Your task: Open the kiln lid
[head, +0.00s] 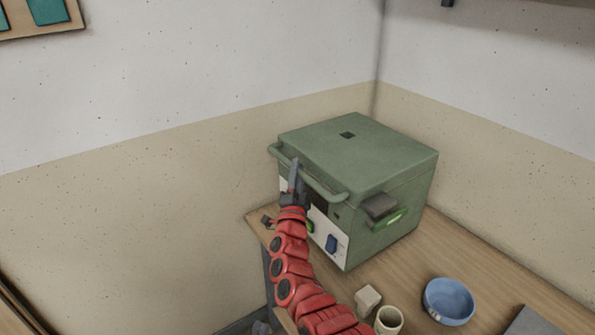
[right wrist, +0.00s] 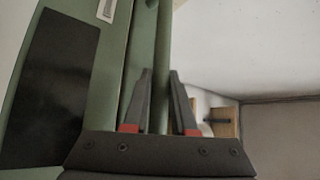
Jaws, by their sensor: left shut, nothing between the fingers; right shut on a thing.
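The green box kiln (head: 370,220) stands on the table in the corner. Its lid (head: 365,150) lies flat and looks closed, with a green bar handle (head: 325,188) along its front edge. My right gripper (head: 296,172), on the red arm, is at this handle. In the right wrist view, the two dark fingers of my right gripper (right wrist: 160,85) stand on either side of the green bar (right wrist: 158,50) and are shut on it. I cannot make out my left gripper.
A blue bowl (head: 449,301), a cream cup (head: 389,320) and a small pale block (head: 367,299) stand on the wooden table (head: 475,258) in front of the kiln. A small dark and red item (head: 267,221) is at the table's left edge. Walls stand close behind the kiln.

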